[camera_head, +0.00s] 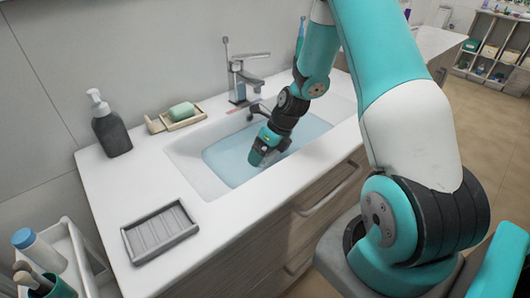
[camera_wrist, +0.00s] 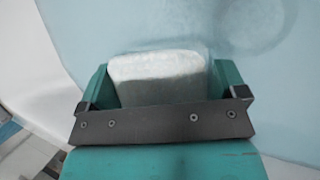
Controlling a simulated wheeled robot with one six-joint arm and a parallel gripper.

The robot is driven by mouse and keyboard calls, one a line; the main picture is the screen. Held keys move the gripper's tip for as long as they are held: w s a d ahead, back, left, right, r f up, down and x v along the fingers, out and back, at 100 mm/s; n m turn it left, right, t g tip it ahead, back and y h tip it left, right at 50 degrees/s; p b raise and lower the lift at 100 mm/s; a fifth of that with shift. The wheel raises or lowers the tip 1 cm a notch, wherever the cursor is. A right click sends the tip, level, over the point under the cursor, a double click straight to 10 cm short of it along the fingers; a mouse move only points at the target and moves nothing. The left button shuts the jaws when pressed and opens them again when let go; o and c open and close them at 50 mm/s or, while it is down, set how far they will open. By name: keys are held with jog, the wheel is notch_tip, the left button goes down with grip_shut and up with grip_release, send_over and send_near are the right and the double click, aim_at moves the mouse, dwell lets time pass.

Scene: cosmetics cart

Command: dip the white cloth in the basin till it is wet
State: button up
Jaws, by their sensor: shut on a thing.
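My gripper (camera_head: 262,158) reaches down into the basin (camera_head: 187,158), low at the light blue water (camera_head: 228,160). The wrist view shows my gripper's two teal fingers (camera_wrist: 160,82) on either side of a pale white cloth (camera_wrist: 155,66), shut on it. The cloth looks like a compact rounded block, with the blue water around and beyond it. In the head view the cloth is hidden behind the gripper. I cannot tell how deep it sits in the water.
A chrome faucet (camera_head: 240,80) stands behind the basin. A green soap bar (camera_head: 181,110) lies on a wooden dish (camera_head: 158,124). A dark soap dispenser (camera_head: 112,134) is at the back left. An empty grey ridged tray (camera_head: 158,232) lies at the front left of the white counter (camera_head: 120,190).

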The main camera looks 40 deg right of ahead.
notch_tip(320, 180, up, 12)
jog(key=p, duration=1.1)
